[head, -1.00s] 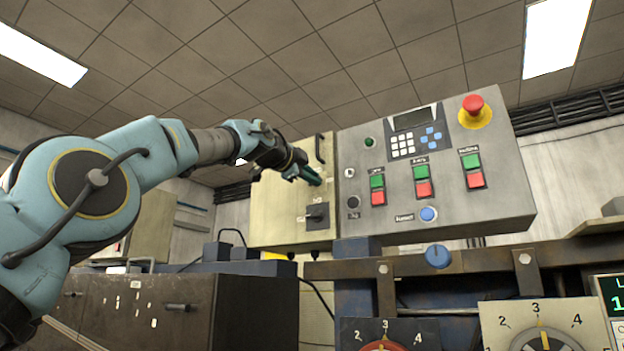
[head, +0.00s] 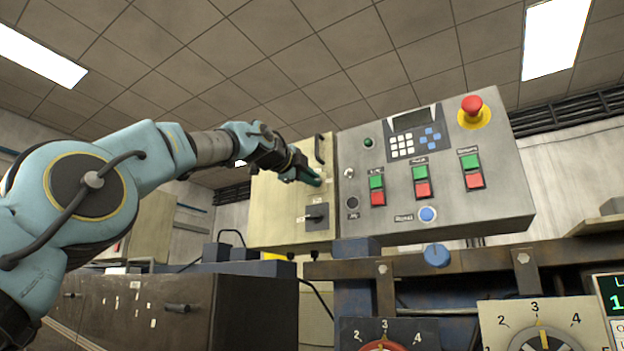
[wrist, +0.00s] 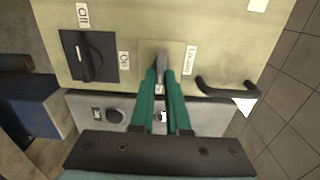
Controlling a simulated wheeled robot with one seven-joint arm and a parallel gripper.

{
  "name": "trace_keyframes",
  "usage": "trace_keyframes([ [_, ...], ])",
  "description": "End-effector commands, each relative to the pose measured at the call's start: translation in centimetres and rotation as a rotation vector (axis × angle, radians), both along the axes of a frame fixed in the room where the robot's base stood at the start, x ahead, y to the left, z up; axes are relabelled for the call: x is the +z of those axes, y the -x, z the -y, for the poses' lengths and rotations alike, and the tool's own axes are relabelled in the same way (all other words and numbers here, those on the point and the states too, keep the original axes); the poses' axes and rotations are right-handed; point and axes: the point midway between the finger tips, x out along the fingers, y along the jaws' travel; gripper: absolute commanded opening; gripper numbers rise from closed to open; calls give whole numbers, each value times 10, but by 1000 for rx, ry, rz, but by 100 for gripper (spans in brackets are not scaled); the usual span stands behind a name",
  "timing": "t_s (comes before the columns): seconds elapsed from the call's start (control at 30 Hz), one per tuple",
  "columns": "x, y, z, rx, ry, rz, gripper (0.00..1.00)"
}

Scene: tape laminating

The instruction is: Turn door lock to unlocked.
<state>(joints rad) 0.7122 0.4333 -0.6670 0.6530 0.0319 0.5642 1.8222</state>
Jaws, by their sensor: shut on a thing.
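The door lock (wrist: 161,58) is a small grey knob on a pale square plate on a cream cabinet door (head: 268,205). In the wrist view the knob stands roughly upright in the picture. A small label (wrist: 190,60) is to its right and another is below it, partly hidden by the fingers; neither reads clearly. My gripper (wrist: 161,75) has green fingers that converge on the knob and are shut on it. In the head view my gripper (head: 316,180) is against the door, and it and the arm hide the knob.
A black rotary switch (wrist: 88,57) with Off and On labels sits beside the lock. A dark door handle (wrist: 228,88) is on its other side. A grey control panel (head: 440,190) with buttons and a red emergency stop (head: 472,106) adjoins the door.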

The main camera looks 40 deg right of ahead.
Motion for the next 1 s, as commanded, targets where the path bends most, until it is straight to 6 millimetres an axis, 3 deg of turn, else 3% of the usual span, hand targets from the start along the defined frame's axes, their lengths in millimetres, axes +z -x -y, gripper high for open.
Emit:
trace_keyframes([
  [0.07, -1, 0, 1, -1, -2, 0, 0],
  [0.1, -1, 0, 1, -1, -2, 0, 18],
  [0.33, -1, 0, 0, -1, -1, 0, 44],
  [0.67, -1, 1, -4, 1, 0, 0, 44],
  [1.0, -7, 15, -58, 4, 1, 2, 44],
])
